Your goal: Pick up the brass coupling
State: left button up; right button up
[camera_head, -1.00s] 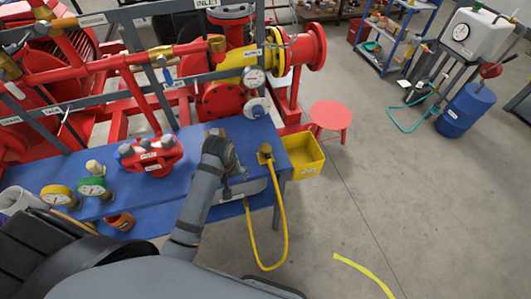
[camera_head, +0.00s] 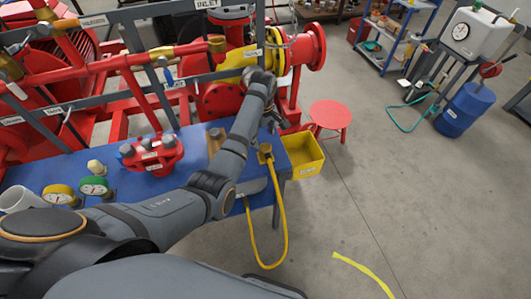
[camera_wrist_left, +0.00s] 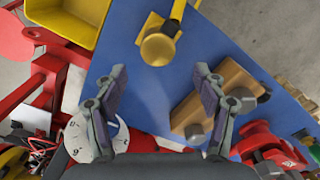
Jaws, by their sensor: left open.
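A brass coupling (camera_head: 265,153) is at the end of a yellow hose, at the right end of the blue bench. In the left wrist view the round brass coupling (camera_wrist_left: 158,49) lies ahead of my fingertips, roughly centred between them but apart from them. My left gripper (camera_head: 274,118) is above the bench's far right corner, beyond the coupling, and its fingers are partly hidden by the arm. In the wrist view the left gripper (camera_wrist_left: 161,76) is open, with nothing between its fingers. My right gripper is not in view.
A tan block (camera_wrist_left: 230,85) with grey bolts lies beside one finger. A red flanged part (camera_head: 152,155) and gauges (camera_head: 94,186) sit on the blue bench (camera_head: 125,185). A yellow bin (camera_head: 304,156) hangs at its right end. Red piping (camera_head: 120,60) stands behind.

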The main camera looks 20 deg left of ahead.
aim_at(265, 146)
pick_arm(q)
jog(key=shift+f, duration=0.8)
jog(key=shift+d+f+p, duration=0.15)
jog(key=shift+f+p, duration=0.2)
jog(key=shift+f, duration=0.05)
notch_tip(265, 146, down, 4)
jog(key=shift+d+f+p, duration=0.15)
jog(key=shift+f+p, duration=0.05)
jog(key=shift+p, duration=0.15)
jog(key=c, duration=1.4)
jog(key=shift+r, duration=0.1)
